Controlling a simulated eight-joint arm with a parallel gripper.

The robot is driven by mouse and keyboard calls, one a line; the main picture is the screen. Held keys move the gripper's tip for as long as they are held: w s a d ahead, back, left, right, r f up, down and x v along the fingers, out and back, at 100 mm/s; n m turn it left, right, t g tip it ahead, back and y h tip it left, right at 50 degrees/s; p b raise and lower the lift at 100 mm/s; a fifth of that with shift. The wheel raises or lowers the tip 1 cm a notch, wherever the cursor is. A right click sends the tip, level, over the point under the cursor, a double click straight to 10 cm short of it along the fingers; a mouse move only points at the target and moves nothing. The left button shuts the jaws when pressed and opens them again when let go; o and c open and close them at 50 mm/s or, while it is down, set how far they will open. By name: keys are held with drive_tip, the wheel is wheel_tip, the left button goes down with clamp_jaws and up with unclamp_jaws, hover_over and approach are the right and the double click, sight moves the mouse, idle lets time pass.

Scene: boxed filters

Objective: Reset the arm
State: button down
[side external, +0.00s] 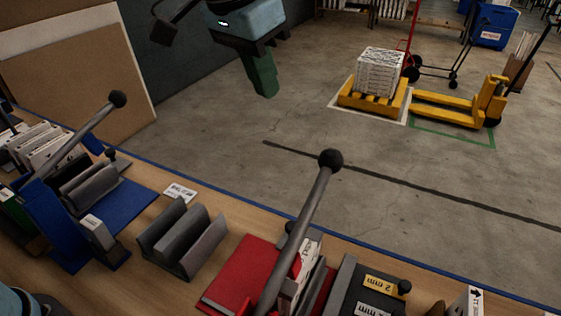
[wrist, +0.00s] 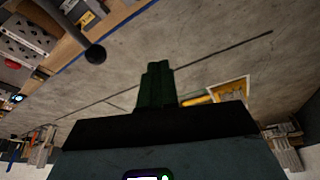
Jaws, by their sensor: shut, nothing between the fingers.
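My gripper (side external: 264,82) shows at the top of the side external view, with green fingers pointing down. It is shut and empty, held in the air beyond the workbench (side external: 150,238), with the concrete floor behind it. In the wrist view the green fingers (wrist: 154,84) are together, with nothing between them. They touch no object in either view.
Two levers with black ball knobs (side external: 330,159) (side external: 117,99) rise from the bench. A red fixture (side external: 233,272), a blue fixture (side external: 125,203) and a grey slotted holder (side external: 182,238) stand there. A yellow pallet jack (side external: 455,106) is on the floor; the air around my gripper looks clear.

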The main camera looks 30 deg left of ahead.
drive_tip(key=s+a+f+n+t, duration=0.1)
drive_tip(key=s+a+f, duration=0.2)
drive_tip(key=a+f, duration=0.2)
drive_tip(key=s+a+f+n+t+y, duration=0.1)
drive_tip(key=s+a+f, duration=0.3)
drive_tip(key=a, duration=0.5)
drive_tip(key=s+a+f+n+t, duration=0.2)
drive_tip(key=s+a+f, duration=0.1)
drive_tip(key=a+f, duration=0.3)
drive_tip(key=shift+s+a+f+y, duration=0.2)
drive_tip(key=shift+a+f+y, duration=0.15)
drive_tip(key=shift+a, duration=0.65)
